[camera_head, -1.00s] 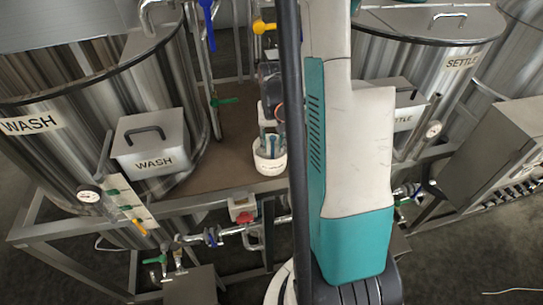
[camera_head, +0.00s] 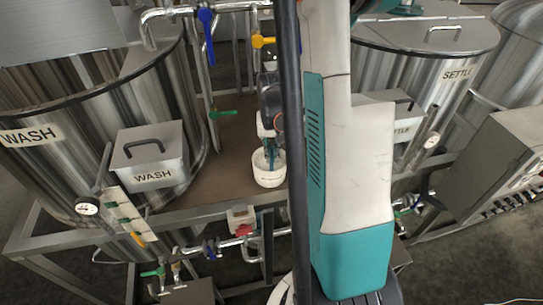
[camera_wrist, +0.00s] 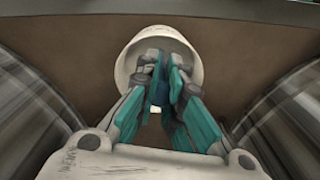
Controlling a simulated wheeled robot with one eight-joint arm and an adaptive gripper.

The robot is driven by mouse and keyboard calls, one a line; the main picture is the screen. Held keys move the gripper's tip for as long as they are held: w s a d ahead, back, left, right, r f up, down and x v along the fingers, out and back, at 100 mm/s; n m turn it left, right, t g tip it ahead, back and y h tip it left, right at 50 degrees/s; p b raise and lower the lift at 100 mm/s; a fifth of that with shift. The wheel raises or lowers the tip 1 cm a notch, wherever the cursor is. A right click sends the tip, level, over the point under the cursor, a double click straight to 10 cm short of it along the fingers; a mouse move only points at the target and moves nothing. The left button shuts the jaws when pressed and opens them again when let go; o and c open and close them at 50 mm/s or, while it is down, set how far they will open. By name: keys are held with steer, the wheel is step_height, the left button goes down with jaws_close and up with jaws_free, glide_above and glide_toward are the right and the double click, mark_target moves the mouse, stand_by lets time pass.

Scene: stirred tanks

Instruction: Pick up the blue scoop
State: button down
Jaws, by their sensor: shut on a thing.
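My gripper (camera_head: 270,152) points down into the mouth of a white round cup (camera_head: 269,178) on the brown platform. The wrist view shows my gripper (camera_wrist: 163,72) with its teal fingers nearly together, over the opening of the white cup (camera_wrist: 124,66). A dark blue strip of the blue scoop (camera_wrist: 160,93) shows between the fingers, which are shut on it. The rest of the scoop is hidden by the fingers and the cup. I cannot tell whether the scoop is clear of the cup's bottom.
A WASH tank (camera_head: 90,110) with a lidded WASH box (camera_head: 150,172) stands left of the cup. Pipes with blue (camera_head: 207,35) and yellow (camera_head: 262,41) valve handles rise close behind. The brown platform (camera_head: 222,175) is bare left of the cup.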

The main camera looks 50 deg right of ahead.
step_height(320, 180, up, 19)
steer(key=shift+r+p, duration=0.15)
steer(key=shift+p, duration=0.3)
stand_by(0.4)
